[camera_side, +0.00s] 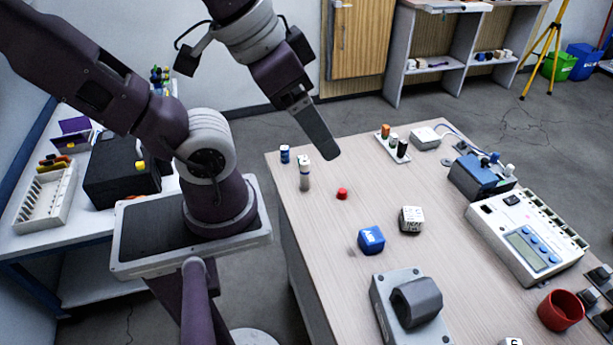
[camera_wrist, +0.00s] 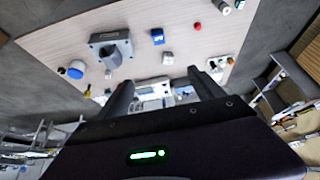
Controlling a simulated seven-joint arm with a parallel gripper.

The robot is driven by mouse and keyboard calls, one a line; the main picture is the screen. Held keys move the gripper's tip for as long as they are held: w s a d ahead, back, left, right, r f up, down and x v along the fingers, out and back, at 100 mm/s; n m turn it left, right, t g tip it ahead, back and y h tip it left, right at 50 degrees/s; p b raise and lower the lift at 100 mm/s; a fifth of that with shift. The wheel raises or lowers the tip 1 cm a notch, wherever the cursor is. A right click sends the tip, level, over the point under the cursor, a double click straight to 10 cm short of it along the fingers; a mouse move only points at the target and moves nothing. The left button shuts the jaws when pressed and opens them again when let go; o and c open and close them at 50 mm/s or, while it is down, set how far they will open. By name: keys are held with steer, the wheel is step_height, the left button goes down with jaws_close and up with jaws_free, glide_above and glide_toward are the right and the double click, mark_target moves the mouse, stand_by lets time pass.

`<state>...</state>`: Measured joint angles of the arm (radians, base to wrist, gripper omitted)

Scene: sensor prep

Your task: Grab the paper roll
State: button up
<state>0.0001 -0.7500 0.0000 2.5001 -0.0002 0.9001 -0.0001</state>
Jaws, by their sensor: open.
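No thing in view is plainly a paper roll. The candidates are a small upright pale cylinder (camera_side: 304,175) at the table's far left and a round white and blue object (camera_wrist: 76,69) at the left of the wrist view. They are too small to tell for sure. My gripper (camera_side: 322,150) hangs above the table's far left part, up and right of the pale cylinder and apart from it. In the wrist view my gripper (camera_wrist: 163,86) shows two dark fingers spread apart with nothing held between them.
A red cap (camera_side: 342,194), a blue block (camera_side: 371,240) and a white block (camera_side: 411,219) lie on the table (camera_side: 330,260). A grey device with a dark arch (camera_side: 417,300), a keypad instrument (camera_side: 528,245) and a red bowl (camera_side: 561,310) stand nearer and right. The table's middle has free room.

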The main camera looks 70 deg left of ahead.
steer(key=shift+c, duration=0.5)
steer(key=c, duration=0.5)
steer(key=shift+c, duration=0.2)
steer(key=m+g+y, duration=0.8)
steer(key=g, duration=0.2)
glide_above(305, 175)
steer(key=w+d, duration=0.2)
steer(key=d, duration=0.6)
step_height(305, 175, down, 17)
steer(key=a+f+m+y, duration=0.1)
steer(key=a+f, duration=0.1)
steer(key=f, duration=0.1)
steer(key=a+f+m+y, duration=0.1)
steer(key=f+m+y, duration=0.1)
steer(key=f, duration=0.1)
steer(key=a+f+m+y, duration=0.1)
steer(key=a+f+m, duration=0.1)
steer(key=f, duration=0.1)
steer(key=shift+w+a+g, duration=0.3)
steer(key=shift+w+a, duration=0.05)
steer(key=shift+m, duration=0.3)
steer(key=x, duration=0.7)
steer(key=shift+s, duration=0.45)
